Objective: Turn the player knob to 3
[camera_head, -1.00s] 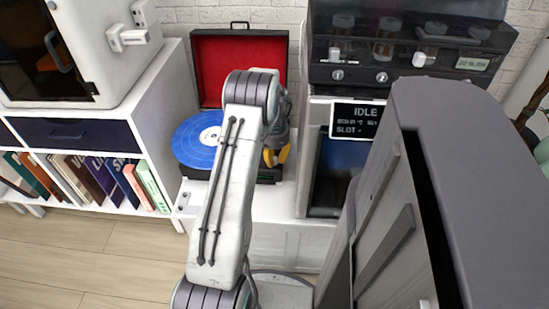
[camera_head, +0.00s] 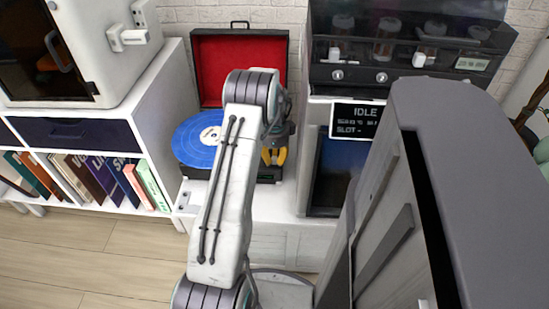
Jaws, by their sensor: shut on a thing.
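The player (camera_head: 186,171) is a dark open case with a red-lined lid (camera_head: 240,60) and a blue record (camera_head: 196,143) on its deck. It stands on a white cabinet behind my arm. My gripper (camera_head: 273,157), with yellow fingertips, is at the right front part of the player's deck, pointing down. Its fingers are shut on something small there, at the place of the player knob. The knob itself is hidden by the fingers and my arm, so its setting cannot be read. A small greenish display shows faintly on the player's front edge.
A machine with a screen reading IDLE (camera_head: 357,119) stands close to the right of the player. A white shelf with books (camera_head: 100,180) and a white-framed enclosure (camera_head: 110,60) are at left. Floor at lower left is clear.

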